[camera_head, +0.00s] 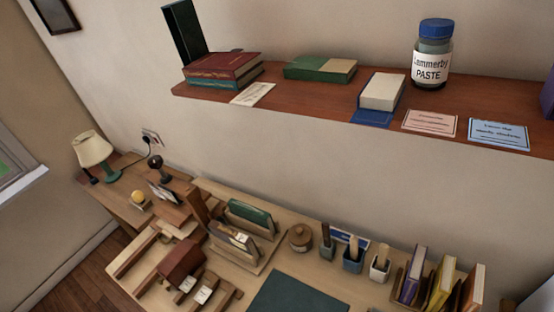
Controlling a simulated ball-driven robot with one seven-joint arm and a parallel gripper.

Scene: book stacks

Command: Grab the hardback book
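Several books that could be the hardback book are in view; I cannot tell which one is meant. On the wall shelf, a dark red book (224,68) lies on a teal one (214,83). A dark green book (184,31) stands upright behind them. A green book with a tan end (320,69) lies flat to their right. A blue-covered book with a pale block on top (382,92) lies at the shelf's front edge. On the desk below, a dark red book (182,262) rests among wooden pieces. My gripper is not in view.
The wooden shelf (300,95) also holds a labelled paste jar (432,54) and several cards. The desk below bears a dark mat (297,292), a book rack (405,292), pots and a small round jar (300,237). A lamp (93,150) stands at the left.

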